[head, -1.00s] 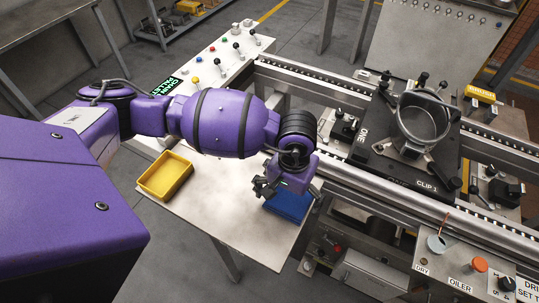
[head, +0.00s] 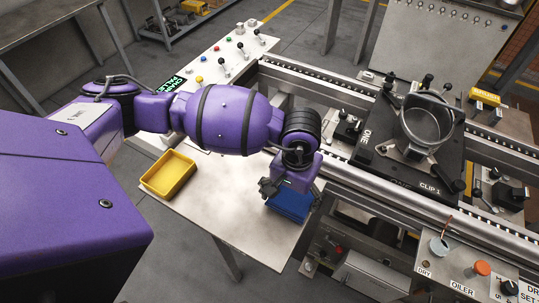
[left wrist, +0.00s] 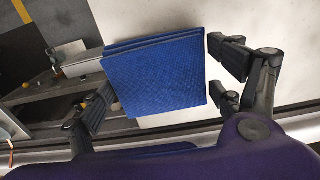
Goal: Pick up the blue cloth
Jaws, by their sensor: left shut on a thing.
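The blue cloth (head: 287,208) is a folded square stack at the right end of the pale table, partly hidden under my left gripper (head: 291,192) in the head view. In the left wrist view the cloth (left wrist: 158,75) fills the space between the fingers, its folded layers showing at the far edge. My left gripper (left wrist: 163,88) is shut on the cloth, with fingers at its left and right sides. I cannot tell whether the cloth is clear of the table. My right gripper is not in view.
A yellow tray (head: 168,176) stands on the pale table (head: 225,205), left of the cloth. The conveyor rail (head: 395,215) runs close along the table's right side. A black pallet (head: 385,158) with a metal pot (head: 427,125) sits on the conveyor. The table between tray and cloth is clear.

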